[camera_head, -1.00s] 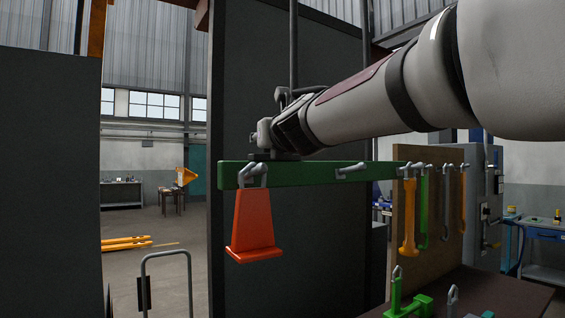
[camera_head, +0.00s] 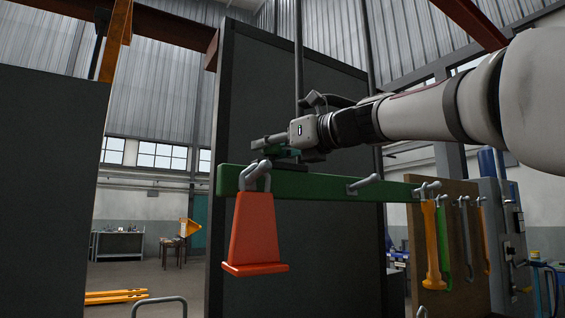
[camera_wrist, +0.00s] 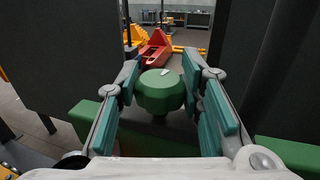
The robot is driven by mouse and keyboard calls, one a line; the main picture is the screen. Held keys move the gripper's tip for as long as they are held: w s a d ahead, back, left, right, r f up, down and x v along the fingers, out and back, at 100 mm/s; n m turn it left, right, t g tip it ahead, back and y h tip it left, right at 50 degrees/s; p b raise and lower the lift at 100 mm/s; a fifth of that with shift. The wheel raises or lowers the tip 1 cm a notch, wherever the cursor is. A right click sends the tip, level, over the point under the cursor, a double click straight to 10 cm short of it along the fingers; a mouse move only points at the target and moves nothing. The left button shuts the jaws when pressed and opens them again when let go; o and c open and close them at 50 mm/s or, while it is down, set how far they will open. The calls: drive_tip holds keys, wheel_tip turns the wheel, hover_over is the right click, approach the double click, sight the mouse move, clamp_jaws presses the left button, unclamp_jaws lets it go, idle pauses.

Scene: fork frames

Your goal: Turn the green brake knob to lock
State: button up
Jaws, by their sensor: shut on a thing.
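The green brake knob (camera_wrist: 160,93) is round, with a small white mark on its top rim toward the far side. In the wrist view it sits between the two teal-padded fingers of my gripper (camera_wrist: 163,75), which are shut on its sides. In the head view my gripper (camera_head: 270,148) is at the top of the green beam (camera_head: 325,187), near its left end. The knob is hard to make out there behind the fingers.
A red-orange cone-shaped piece (camera_head: 254,230) hangs on a hook just below my gripper. Hooks and hanging tools, one yellow (camera_head: 432,250), are along the beam to the right. A tall dark panel (camera_head: 310,250) stands behind. A red pallet truck (camera_wrist: 155,46) is on the floor beyond.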

drive_tip(key=shift+w+d+f+n+g+y, duration=0.1)
drive_tip(key=shift+w+f+n+g+y, duration=0.1)
drive_tip(key=shift+n+g+y, duration=0.5)
drive_tip(key=shift+s, duration=0.15)
drive_tip(key=o, duration=1.2)
drive_tip(key=shift+r, duration=0.1)
drive_tip(key=shift+c, duration=0.2)
drive_tip(key=v, duration=1.2)
drive_tip(key=shift+r, duration=0.15)
